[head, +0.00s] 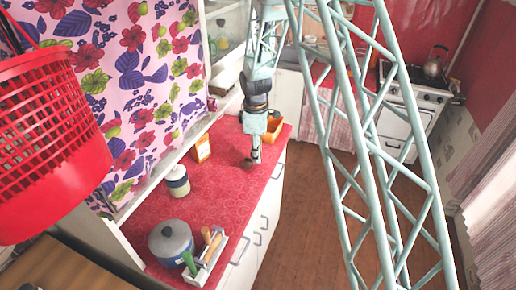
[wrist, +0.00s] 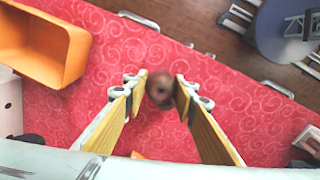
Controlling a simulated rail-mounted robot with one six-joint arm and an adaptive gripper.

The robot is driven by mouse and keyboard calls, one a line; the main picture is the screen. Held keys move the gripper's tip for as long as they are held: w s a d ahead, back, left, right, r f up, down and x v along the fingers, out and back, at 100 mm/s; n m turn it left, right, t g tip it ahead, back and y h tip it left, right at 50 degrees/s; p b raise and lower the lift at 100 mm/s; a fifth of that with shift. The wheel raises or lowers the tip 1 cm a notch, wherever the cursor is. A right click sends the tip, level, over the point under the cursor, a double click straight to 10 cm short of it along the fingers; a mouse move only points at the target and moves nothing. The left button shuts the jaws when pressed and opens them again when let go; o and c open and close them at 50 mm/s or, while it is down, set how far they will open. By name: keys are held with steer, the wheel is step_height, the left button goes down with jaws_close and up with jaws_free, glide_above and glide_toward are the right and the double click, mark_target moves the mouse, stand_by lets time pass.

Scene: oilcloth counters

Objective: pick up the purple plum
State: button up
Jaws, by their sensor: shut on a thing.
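The plum (wrist: 160,88) is a small, round, dark brownish-purple thing between the two fingertips of my gripper (wrist: 158,84) in the wrist view. The yellow-padded fingers are shut on it, one on each side. In the head view the plum (head: 247,163) is a dark spot at the lower end of my gripper (head: 253,155), over the red patterned counter (head: 226,185). I cannot tell whether it touches the cloth or hangs just above it. The fingers hide part of its sides.
An orange open container (wrist: 75,55) stands close by on the counter. A yellow carton (head: 202,148), a lidded canister (head: 177,181), a grey pot (head: 171,243) and a utensil holder (head: 207,262) stand along the counter. A red basket (head: 45,140) is at left.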

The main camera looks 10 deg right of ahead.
steer(key=s, duration=0.2)
steer(key=s+a, duration=0.1)
steer(key=s, duration=0.2)
steer(key=s+a+b, duration=0.1)
steer(key=s, duration=0.1)
steer(key=shift+s+a+r, duration=0.25)
steer(key=shift+s+r, duration=0.05)
steer(key=shift+r, duration=0.05)
steer(key=shift+s, duration=0.15)
stand_by(0.3)
